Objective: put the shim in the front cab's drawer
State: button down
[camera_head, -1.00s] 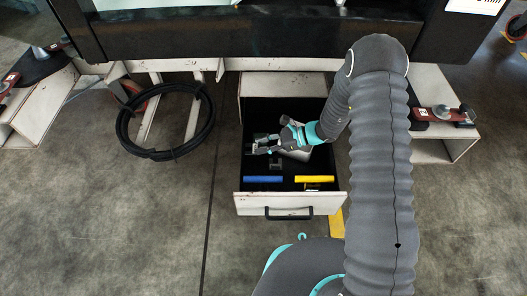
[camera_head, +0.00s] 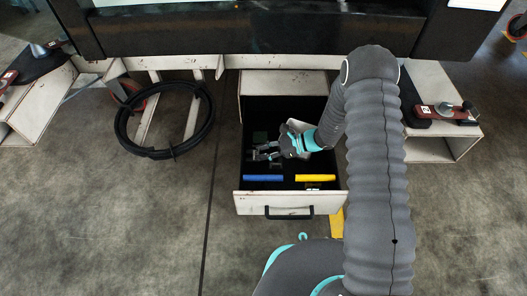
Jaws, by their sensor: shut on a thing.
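The drawer (camera_head: 290,198) under the trolley is pulled open. Its inside is black, and its pale front has a dark handle. My gripper (camera_head: 255,153) is inside the drawer's outline, reaching in from the right with its fingers pointing left. It is shut on a small dark thing, taken to be the shim, which is hard to make out between the fingers against the black lining. I cannot tell whether it touches the drawer floor.
A blue bar (camera_head: 263,178) and a yellow bar (camera_head: 315,178) lie near the drawer's front. A dark green square (camera_head: 259,136) lies farther back. A black coiled hose (camera_head: 165,151) hangs to the left. White trolley frames stand at both sides.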

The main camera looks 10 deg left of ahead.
jog(key=shift+f, duration=0.1)
jog(key=c, duration=0.8)
grip_release()
jog(key=shift+r+p, duration=0.4)
jog(key=shift+r, duration=0.05)
jog(key=shift+r+p, duration=0.5)
jog(key=shift+r, duration=0.05)
jog(key=v, duration=1.1)
jog(key=shift+w+d+f, duration=0.15)
jog(key=shift+d+f, duration=0.05)
jog(key=shift+d, duration=0.3)
